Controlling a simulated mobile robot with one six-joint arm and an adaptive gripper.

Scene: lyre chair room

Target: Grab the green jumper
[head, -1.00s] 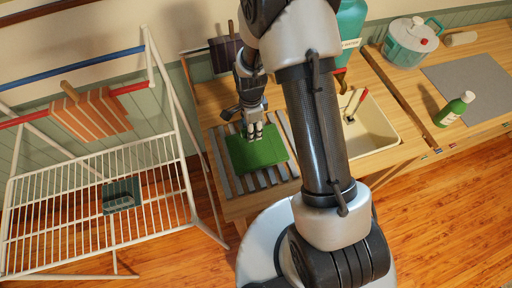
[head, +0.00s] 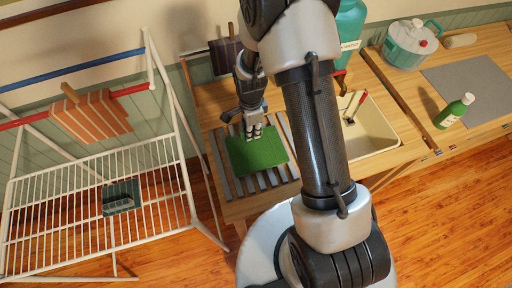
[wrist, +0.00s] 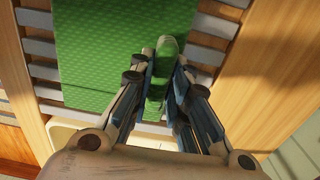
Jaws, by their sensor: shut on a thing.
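The green jumper (head: 257,152) lies flat and folded on a grey slatted rack on the wooden counter. It also shows in the wrist view (wrist: 105,50), with a textured knit surface. My gripper (head: 254,133) is at the jumper's far edge in the head view. In the wrist view my gripper (wrist: 162,75) is shut on a bunched fold of the green jumper, which sticks up between the two fingers. The rest of the jumper still lies on the slats.
A white drying rack (head: 100,205) stands at the left, with an orange striped cloth (head: 92,117) hanging on it and a small dark green item (head: 121,197) on its wires. A sink (head: 372,130) is right of the slats. A green bottle (head: 454,111) stands further right.

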